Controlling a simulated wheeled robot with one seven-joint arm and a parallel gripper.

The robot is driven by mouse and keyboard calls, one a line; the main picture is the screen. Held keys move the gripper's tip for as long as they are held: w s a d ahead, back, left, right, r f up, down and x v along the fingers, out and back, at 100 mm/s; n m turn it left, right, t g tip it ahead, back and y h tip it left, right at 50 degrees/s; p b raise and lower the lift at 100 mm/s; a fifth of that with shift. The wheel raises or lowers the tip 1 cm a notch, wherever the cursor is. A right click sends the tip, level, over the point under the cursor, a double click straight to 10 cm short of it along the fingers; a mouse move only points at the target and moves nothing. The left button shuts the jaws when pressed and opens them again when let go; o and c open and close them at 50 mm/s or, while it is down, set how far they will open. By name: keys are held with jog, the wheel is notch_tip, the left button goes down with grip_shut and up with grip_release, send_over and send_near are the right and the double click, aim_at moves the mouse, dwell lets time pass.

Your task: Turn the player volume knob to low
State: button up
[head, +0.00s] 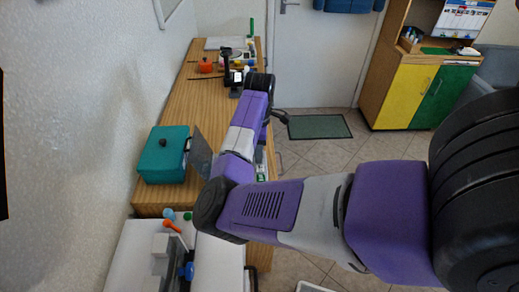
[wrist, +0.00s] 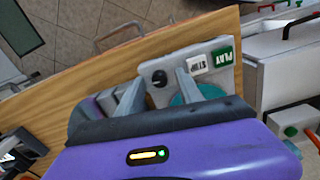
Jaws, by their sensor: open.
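In the wrist view the player (wrist: 220,55) is a light grey panel on the wooden table near its edge. It carries a small round black volume knob (wrist: 159,78), a white STOP button (wrist: 197,64) and a green PLAY button (wrist: 223,57). My gripper (wrist: 160,82) is open, with one grey finger on each side of the knob in the picture. I cannot tell whether either finger touches it. The knob's setting cannot be read. Part of a teal round thing (wrist: 205,91) shows beside the right finger. In the head view my arm hides the fingers and most of the player.
The long wooden table (head: 190,100) runs along the wall. A teal box (head: 163,158) stands left of my arm. An orange object (head: 205,67) and other small items are at the far end. A white unit with coloured knobs is in front. Tiled floor lies right.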

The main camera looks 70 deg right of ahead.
grip_shut()
jog(key=shift+n+b, duration=0.3)
